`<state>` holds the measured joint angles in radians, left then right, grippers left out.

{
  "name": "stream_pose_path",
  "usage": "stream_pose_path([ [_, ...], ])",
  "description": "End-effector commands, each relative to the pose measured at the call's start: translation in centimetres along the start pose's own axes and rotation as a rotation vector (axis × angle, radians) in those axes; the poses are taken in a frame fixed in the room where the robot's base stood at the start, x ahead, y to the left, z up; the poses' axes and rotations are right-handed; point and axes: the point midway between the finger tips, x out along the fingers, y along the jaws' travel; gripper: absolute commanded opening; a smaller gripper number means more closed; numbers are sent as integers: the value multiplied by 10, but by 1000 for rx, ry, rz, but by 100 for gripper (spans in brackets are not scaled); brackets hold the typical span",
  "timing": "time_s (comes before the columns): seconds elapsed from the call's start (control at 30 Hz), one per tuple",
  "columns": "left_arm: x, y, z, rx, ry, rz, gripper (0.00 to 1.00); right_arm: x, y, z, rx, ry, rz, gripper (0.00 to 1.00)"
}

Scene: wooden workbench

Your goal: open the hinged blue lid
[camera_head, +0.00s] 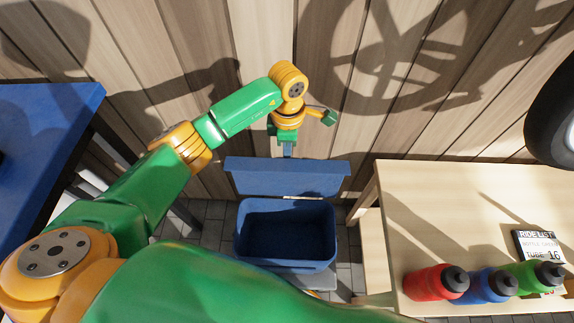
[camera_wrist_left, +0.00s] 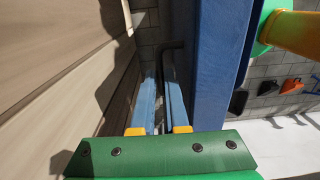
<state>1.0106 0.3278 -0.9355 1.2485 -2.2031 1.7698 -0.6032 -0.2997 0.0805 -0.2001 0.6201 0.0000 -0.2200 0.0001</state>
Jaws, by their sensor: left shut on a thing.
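The blue lid (camera_head: 290,182) is hinged at the back of a blue bin (camera_head: 328,226) in the head view. It is raised, and the bin's dark inside shows. My left gripper (camera_head: 288,150) is at the lid's upper, far edge, on the wall side. In the left wrist view the lid (camera_wrist_left: 215,70) fills the middle right. My left gripper (camera_wrist_left: 158,90) has its two blue fingers close together there, shut on a thin dark handle (camera_wrist_left: 168,62) beside the lid. Its fingertips are partly hidden in the head view. My right gripper is not in view.
A wooden plank wall (camera_head: 215,100) stands close behind the lid. A light wooden table (camera_head: 420,215) at right holds red (camera_head: 432,283), blue (camera_head: 488,287) and green (camera_head: 533,276) bottles and a sign (camera_head: 540,245). A blue-topped bench (camera_head: 45,130) is at left.

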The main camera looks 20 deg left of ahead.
Motion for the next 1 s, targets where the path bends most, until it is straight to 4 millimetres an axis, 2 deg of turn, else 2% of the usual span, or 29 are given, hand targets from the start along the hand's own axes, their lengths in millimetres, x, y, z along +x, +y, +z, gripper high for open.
stream_pose_path([
  [0.03,4,2,0,-1,0,-1,0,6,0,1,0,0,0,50],
  [0.3,1,1,0,0,0,-5,0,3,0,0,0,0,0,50],
  [0.33,1,1,0,0,0,-5,20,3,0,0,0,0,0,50],
  [0.37,1,1,0,0,0,-5,24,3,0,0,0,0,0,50],
  [0.67,-2,2,0,0,-1,-3,24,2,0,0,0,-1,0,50],
  [0.9,-50,3,0,0,-1,1,24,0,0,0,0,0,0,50],
  [1.0,-64,2,0,0,0,-2,24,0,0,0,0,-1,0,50],
])
